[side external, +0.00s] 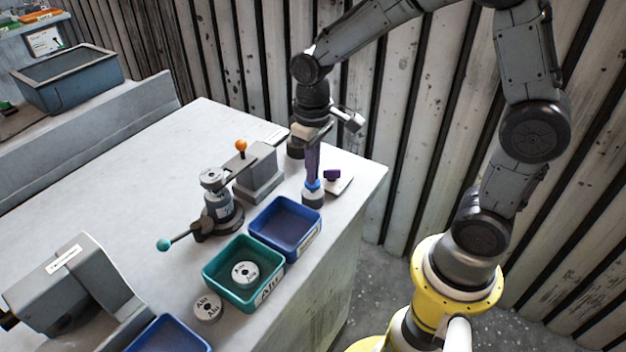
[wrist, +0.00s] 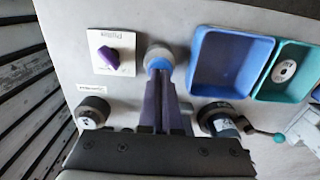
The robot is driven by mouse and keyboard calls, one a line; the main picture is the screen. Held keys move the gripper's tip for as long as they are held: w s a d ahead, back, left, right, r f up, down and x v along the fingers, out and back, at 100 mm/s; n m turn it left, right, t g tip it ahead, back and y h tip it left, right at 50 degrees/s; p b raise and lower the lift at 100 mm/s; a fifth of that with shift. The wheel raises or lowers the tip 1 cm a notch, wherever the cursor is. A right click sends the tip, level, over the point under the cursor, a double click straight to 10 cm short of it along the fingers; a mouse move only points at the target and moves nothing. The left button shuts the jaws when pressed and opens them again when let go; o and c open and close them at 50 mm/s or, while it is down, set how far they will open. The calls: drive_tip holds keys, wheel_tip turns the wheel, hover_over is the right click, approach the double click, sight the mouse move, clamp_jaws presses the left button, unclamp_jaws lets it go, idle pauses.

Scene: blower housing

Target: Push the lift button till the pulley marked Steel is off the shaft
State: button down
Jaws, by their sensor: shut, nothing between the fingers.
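My gripper (side external: 313,180) is shut and empty, with its purple fingers pointing down. In the wrist view the fingertips (wrist: 160,75) are at a blue button (wrist: 158,58) on a round grey base. The button also shows in the side view (side external: 312,187), right under the fingertips. I cannot tell whether they touch it or how far down it is. A grey pulley (side external: 211,177) sits at the top of an upright shaft stand (side external: 222,206), left of the gripper. Its marking is too small to read. The stand is partly hidden in the wrist view (wrist: 222,124).
A purple knob (wrist: 110,55) on a white plate is close to the button. A blue bin (side external: 287,226) and a teal bin (side external: 214,277) holding an Alu pulley (side external: 245,273) stand in front. Another Alu pulley (side external: 208,306) lies beside them. A teal-knobbed lever (side external: 164,244) sticks out leftward.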

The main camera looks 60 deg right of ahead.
sight(320, 184)
drive_tip(key=shift+r, duration=3)
drive_tip(key=shift+r, duration=0.25)
drive_tip(key=s+r+t, duration=0.5)
drive_tip(key=s+r, duration=0.3)
drive_tip(key=s, duration=0.4)
drive_tip(key=shift+t, duration=0.3)
drive_tip(key=s+f, duration=0.3)
drive_tip(key=s, duration=0.1)
drive_tip(key=shift+d, duration=0.25)
